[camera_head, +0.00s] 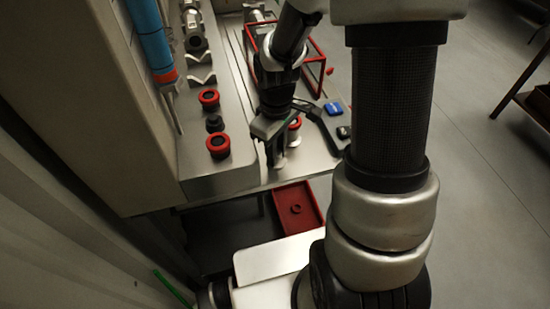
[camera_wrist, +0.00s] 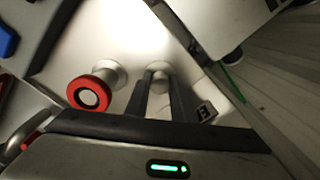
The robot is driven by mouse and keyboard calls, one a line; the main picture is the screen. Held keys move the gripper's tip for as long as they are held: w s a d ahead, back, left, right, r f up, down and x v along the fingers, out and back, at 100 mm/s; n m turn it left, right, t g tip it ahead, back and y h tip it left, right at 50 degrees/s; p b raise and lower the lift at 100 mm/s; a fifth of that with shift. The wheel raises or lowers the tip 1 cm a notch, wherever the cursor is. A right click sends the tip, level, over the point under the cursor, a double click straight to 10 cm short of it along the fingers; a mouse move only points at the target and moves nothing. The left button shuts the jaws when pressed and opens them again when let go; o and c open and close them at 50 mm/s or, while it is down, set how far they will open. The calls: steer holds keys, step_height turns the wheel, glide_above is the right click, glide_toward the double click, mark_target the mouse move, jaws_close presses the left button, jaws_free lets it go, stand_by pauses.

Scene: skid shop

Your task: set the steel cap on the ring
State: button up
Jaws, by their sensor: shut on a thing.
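My gripper (camera_head: 273,150) is low over the front part of the bench, pointing down. In the wrist view its two dark fingers (camera_wrist: 160,82) are closed on a small round steel piece (camera_wrist: 159,68), which looks like the steel cap; the fingers hide part of it. A red ring (camera_wrist: 91,91) with a dark centre tops a steel post, left of the fingers and apart from them. In the head view this red ring (camera_head: 295,123) is just right of my gripper and partly hidden by it. I cannot tell whether the steel piece touches the bench.
Red-collared fittings (camera_head: 218,145) stand on the raised ledge at left. A red wire frame (camera_head: 315,72) and a blue item (camera_head: 333,108) lie behind and right. A red tray (camera_head: 313,225) with a small ring inside sits below the bench's front edge.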

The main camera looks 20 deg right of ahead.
steer(key=shift+s+f, duration=0.1)
steer(key=shift+s, duration=0.1)
steer(key=shift+w+r+p, duration=0.1)
steer(key=shift+r+p, duration=3.1)
steer(key=shift+r, duration=0.6)
